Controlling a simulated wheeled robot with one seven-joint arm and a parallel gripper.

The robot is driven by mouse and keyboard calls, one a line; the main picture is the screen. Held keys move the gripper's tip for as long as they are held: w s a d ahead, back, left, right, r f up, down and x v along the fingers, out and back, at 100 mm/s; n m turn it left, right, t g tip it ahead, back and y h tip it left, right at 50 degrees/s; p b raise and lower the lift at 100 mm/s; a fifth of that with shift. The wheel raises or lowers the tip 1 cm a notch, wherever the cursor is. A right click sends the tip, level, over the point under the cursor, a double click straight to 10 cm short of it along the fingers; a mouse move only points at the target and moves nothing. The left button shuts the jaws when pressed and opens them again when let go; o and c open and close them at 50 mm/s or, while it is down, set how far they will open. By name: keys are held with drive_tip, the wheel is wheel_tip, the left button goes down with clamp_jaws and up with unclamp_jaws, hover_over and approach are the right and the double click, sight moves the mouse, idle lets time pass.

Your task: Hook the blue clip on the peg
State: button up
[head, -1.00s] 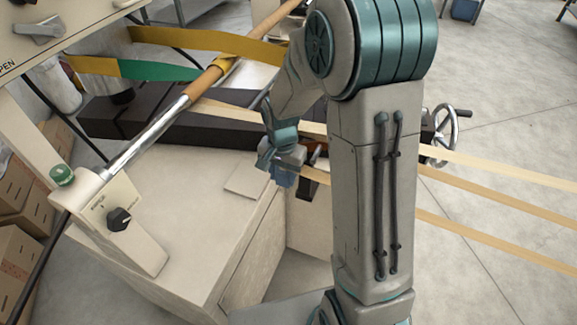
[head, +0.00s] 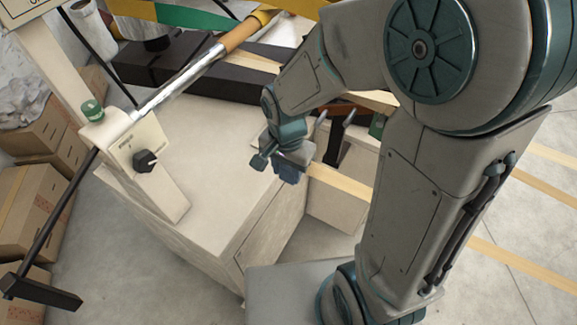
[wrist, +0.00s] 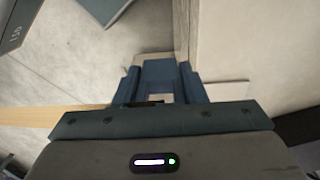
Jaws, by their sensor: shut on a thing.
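My gripper (head: 289,163) is beside the upper edge of the beige cabinet, low in the arm's reach. It is shut on a small blue piece, which I take as the blue clip. In the wrist view the clip (wrist: 158,70) shows between the two dark blue fingers of my gripper (wrist: 159,86). A tan strip (head: 341,183) runs right from beside the gripper, and it also shows at left in the wrist view (wrist: 55,117). A dark upright bracket (head: 335,140) stands just right of the gripper. I cannot tell which part is the peg.
The beige cabinet (head: 215,185) lies left of my gripper. A metal bar (head: 180,82) with a tan roll slants above it, carrying yellow and green bands. A black knob (head: 145,160) sits on a panel. Cardboard boxes (head: 35,205) stand at left.

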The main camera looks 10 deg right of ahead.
idle(0.3)
drive_tip(key=s+a+b, duration=0.1)
drive_tip(key=s+a, duration=0.4)
drive_tip(key=s, duration=0.2)
drive_tip(key=shift+r, duration=0.15)
idle(0.8)
idle(1.2)
